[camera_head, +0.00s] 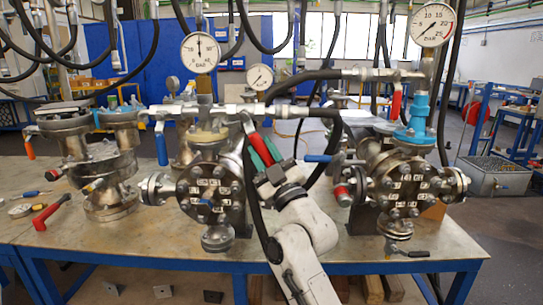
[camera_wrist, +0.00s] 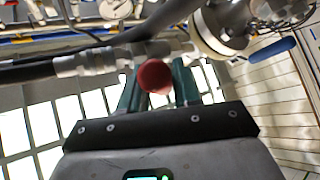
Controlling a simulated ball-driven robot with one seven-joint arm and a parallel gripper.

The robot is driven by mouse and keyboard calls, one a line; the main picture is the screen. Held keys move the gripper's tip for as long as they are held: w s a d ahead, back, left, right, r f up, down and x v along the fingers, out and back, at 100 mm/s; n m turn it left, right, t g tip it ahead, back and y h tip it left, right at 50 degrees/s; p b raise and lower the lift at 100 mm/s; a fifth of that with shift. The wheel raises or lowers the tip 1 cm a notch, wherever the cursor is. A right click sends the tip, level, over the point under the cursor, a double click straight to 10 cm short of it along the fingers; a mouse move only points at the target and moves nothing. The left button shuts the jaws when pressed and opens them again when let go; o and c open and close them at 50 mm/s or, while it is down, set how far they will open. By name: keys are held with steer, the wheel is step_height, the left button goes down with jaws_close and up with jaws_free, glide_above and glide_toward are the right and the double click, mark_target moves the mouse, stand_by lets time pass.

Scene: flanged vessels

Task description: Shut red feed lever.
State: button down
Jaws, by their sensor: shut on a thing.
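A red lever (camera_head: 259,147) slants down and to the right from a valve on the horizontal pipe of the middle vessel (camera_head: 210,192). My gripper (camera_head: 264,158) has its green fingers around the red lever, below the valve. In the wrist view the round red end of the lever (camera_wrist: 155,76) sits between the two teal fingers (camera_wrist: 158,92), and the gripper is shut on it. A second red lever (camera_head: 396,104) hangs down from a valve at the right vessel (camera_head: 398,190). The frames do not show which one is the feed lever.
A blue lever (camera_head: 161,144) hangs left of the middle vessel. Black hoses (camera_head: 315,77) pass close to my gripper. Pressure gauges (camera_head: 200,52) stand above the pipes. A red-handled tool (camera_head: 52,211) lies on the left of the metal table (camera_head: 130,240). The table's front strip is mostly clear.

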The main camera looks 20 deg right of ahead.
steer(key=shift+w+a+f+m+t+h, duration=0.25)
steer(key=shift+a+m+t+h, duration=0.4)
steer(key=shift+m+h, duration=1.2)
steer(key=shift+w+a+f+m+t+h, duration=0.35)
steer(key=shift+a+m+h, duration=0.45)
steer(key=shift+m+h, duration=1.05)
steer(key=shift+w+a+f+m+t+h, duration=0.15)
steer(key=shift+a+m+t+h, duration=0.55)
steer(key=shift+m+h, duration=1.1)
steer(key=shift+a+r+m+y, duration=0.1)
steer(key=shift+r+m+y, duration=0.05)
steer(key=shift+m+y, duration=0.4)
steer(key=c, duration=0.9)
jaws_free()
steer(key=shift+h, duration=0.35)
steer(key=v, duration=1)
steer(key=shift+s+f, duration=0.25)
steer(key=shift+s, duration=0.1)
